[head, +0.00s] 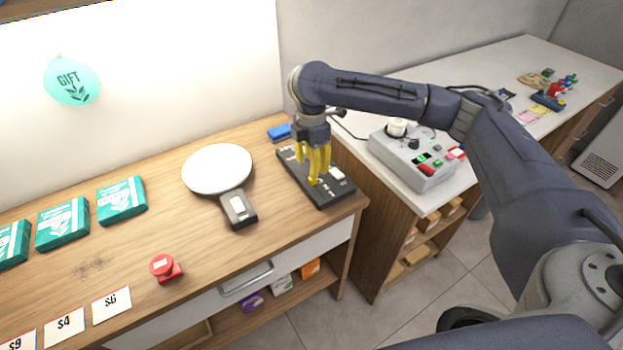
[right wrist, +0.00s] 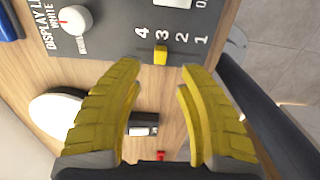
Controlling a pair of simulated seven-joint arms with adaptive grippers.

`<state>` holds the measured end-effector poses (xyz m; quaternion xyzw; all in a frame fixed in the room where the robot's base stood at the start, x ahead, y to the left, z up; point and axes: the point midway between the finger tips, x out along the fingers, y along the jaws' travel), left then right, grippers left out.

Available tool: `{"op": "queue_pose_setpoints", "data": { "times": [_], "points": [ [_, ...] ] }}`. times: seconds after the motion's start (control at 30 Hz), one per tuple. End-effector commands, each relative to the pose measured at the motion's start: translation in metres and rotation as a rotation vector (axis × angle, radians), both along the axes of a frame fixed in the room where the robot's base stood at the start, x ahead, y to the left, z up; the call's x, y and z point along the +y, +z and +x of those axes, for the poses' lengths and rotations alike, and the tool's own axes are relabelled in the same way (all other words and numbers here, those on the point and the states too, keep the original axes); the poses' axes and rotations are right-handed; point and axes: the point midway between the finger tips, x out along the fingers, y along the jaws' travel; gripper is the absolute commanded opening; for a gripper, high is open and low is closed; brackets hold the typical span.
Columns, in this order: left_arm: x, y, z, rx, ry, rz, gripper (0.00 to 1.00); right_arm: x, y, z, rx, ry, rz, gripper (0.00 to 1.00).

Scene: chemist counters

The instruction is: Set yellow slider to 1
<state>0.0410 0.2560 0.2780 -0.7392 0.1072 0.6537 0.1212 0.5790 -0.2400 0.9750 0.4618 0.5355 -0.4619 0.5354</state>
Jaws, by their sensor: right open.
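A dark control panel (head: 322,196) lies near the right end of the wooden counter; it also shows in the right wrist view (right wrist: 112,38). Its scale reads 4, 3, 2, 1 from left to right in the wrist view. The yellow slider (right wrist: 161,55) is a small block beside the 3. My right gripper (head: 318,180), with yellow fingers, points down over the panel. It is open, and in the wrist view (right wrist: 161,72) the slider appears between its fingertips, with gaps on both sides. In the head view I cannot pick out the slider from the fingers.
The panel also has a white knob (right wrist: 75,20). A round white plate on a device (head: 217,170) stands left of the panel, a blue object (head: 279,132) behind it. A red stamp-like object (head: 163,267) is further left. A grey machine (head: 408,155) stands on the right counter.

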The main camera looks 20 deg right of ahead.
Motion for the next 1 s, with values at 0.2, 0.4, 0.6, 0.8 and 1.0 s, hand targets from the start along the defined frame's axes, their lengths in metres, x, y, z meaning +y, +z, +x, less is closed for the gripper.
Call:
{"op": "queue_pose_setpoints", "data": {
  "times": [0.2,0.4,0.6,0.8,1.0],
  "points": [
    [0.0,0.0,0.001,-0.001,0.0,0.0,0.6,0.0,-0.033,-0.001,0.003,-0.001,0.001,0.38],
    [0.0,0.0,0.001,-0.001,0.0,0.0,0.6,0.0,-0.052,0.0,0.001,-0.002,0.001,0.38],
    [0.0,0.0,0.001,-0.001,0.001,0.0,0.6,0.0,-0.061,0.0,0.0,-0.001,0.0,0.38],
    [0.0,0.0,0.001,-0.001,0.001,0.0,0.6,0.0,-0.063,0.0,-0.001,-0.001,0.0,0.38],
    [0.0,0.0,0.001,-0.001,0.001,0.0,0.6,0.0,-0.063,0.0,-0.001,-0.001,0.0,0.37]
  ]
}}
